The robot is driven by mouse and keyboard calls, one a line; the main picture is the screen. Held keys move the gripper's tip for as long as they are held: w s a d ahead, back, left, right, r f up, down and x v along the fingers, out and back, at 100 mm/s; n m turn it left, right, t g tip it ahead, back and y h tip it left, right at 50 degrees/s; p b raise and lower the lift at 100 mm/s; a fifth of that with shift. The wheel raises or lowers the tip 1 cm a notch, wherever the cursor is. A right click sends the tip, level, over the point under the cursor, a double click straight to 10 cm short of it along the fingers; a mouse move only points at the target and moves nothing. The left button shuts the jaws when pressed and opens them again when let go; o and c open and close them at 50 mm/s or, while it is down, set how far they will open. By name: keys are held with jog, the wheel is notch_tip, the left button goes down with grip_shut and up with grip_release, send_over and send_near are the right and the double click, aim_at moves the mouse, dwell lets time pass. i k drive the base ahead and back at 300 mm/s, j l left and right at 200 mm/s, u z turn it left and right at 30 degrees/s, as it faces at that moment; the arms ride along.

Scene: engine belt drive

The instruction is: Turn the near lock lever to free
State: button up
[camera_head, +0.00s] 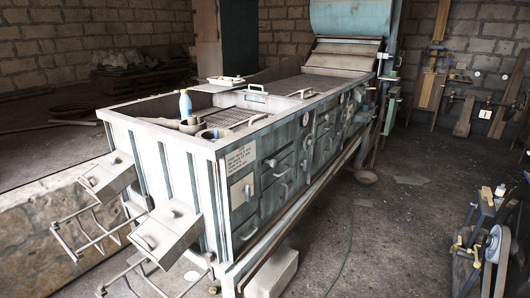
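A mechanism with a pale round wheel (497,244) and brass-coloured parts stands at the lower right, cut off by the picture's edge. Its small parts are too small to tell apart, and I cannot pick out a lock lever on it with certainty. A large grey-green box machine (240,215) fills the middle, with several small handles along its side panel. I cannot tell whether any of these is a lock lever or how it is turned. My gripper is not clearly seen in this view.
The dark floor (400,215) between machine and mechanism is mostly clear. Tools hang along the back wall.

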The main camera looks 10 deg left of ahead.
aim_at(305, 165)
jog(key=i+u, duration=0.15)
jog(key=i, duration=0.25)
jog(key=i+l, duration=0.25)
jog(key=i, duration=0.3)
jog(key=i+l+u, duration=0.1)
jog(key=i, duration=0.45)
jog(key=i+l, duration=0.4)
jog(key=i, duration=0.15)
jog(key=i+l+u, duration=0.1)
jog(key=i+l, duration=0.15)
jog(key=i, duration=0.3)
jog(key=i+l, duration=0.3)
jog(key=i, duration=0.2)
jog(key=i+u, duration=0.05)
